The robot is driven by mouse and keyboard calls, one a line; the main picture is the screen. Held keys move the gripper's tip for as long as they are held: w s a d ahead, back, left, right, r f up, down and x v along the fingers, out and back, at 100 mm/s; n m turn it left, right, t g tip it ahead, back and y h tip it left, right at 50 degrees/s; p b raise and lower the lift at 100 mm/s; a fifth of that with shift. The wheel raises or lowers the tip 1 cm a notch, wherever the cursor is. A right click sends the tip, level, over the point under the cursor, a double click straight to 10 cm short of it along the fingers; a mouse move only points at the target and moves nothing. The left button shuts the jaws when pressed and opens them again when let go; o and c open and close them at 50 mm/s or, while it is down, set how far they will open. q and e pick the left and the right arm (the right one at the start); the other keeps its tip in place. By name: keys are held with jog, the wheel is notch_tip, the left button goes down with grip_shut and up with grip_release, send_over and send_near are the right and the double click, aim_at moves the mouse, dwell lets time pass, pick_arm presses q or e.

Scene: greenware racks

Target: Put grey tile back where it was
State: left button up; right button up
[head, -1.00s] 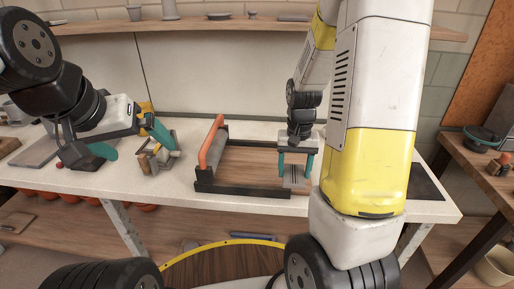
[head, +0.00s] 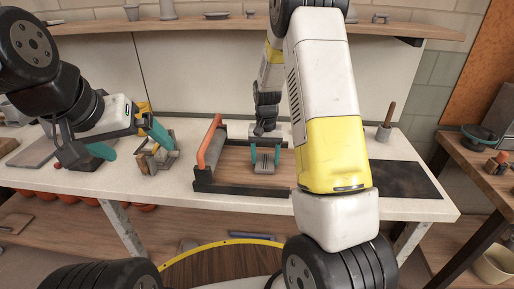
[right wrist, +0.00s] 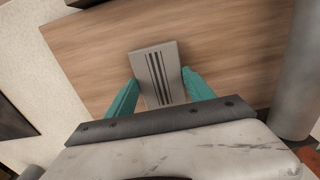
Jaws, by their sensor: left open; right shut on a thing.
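The grey tile (head: 264,165) is a small flat piece with dark stripes. It also shows in the right wrist view (right wrist: 154,68), between the two teal fingers. My right gripper (head: 264,157) is shut on it, over the wooden board (head: 233,171) of the dark-framed roller stand. I cannot tell if the tile touches the board. My left gripper (head: 130,142) is open and empty at the left of the worktop, beside a small metal and wood holder (head: 157,158).
The roller stand has an orange bar (head: 210,140) on its left and a grey roller beside it. A dark mat (head: 405,180) and a small pot with a wooden handle (head: 384,130) are at the right. A wall shelf (head: 200,24) runs behind.

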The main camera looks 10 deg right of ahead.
jog(key=shift+f, duration=0.2)
jog(key=o, duration=1.6)
jog(key=shift+c, duration=0.2)
